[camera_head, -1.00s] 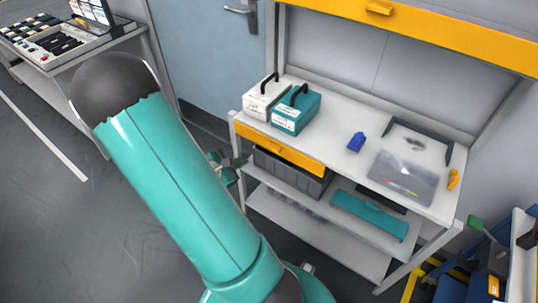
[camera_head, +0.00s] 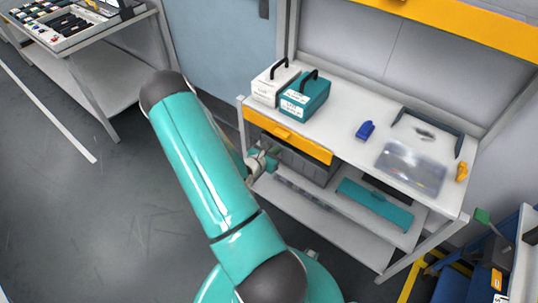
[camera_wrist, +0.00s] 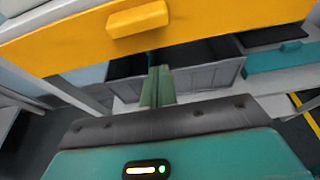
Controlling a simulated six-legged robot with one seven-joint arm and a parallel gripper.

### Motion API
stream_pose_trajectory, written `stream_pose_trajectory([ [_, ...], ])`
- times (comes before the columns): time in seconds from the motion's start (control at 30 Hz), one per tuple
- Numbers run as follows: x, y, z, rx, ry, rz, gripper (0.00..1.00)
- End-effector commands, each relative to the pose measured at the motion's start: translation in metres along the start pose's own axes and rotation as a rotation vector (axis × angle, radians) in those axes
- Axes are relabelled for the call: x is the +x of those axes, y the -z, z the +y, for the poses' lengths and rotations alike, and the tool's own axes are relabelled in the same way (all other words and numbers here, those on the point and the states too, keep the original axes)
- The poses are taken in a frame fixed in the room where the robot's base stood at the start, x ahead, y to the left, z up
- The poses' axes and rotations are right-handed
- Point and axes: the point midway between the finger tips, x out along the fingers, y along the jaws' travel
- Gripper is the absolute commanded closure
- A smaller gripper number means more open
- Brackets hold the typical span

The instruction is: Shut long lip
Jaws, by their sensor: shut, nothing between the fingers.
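No part is marked as the long lip, and I cannot tell which edge it names. A yellow drawer front (camera_head: 310,150) with a small yellow handle (camera_head: 282,133) sits under the left part of the white bench top. It also fills the top of the wrist view (camera_wrist: 230,25). I cannot tell whether this drawer is fully closed. A long yellow panel (camera_head: 470,28) runs above the bench, partly cut off. My gripper (camera_head: 270,160) is shut and empty, below and in front of the drawer front. Its fingers also show in the wrist view (camera_wrist: 157,85), pointing at the shelf space.
A grey open bin (camera_wrist: 200,75) stands on the shelf below the drawer, with a teal flat piece (camera_head: 375,204) to its right.

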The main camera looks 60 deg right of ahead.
Motion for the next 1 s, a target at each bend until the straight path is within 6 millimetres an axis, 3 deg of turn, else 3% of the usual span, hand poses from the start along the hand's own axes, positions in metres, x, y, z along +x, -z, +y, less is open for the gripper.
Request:
stream_pose_trajectory([
  [0.13,0.022,-0.003,0.000,0.002,0.001,-0.001,1.00],
  [0.4,0.009,-0.033,0.001,0.003,0.000,-0.001,1.00],
  [0.87,0.007,-0.038,0.000,0.001,0.000,0.000,1.00],
  [1.0,0.004,-0.048,0.001,0.003,-0.001,-0.002,1.00],
])
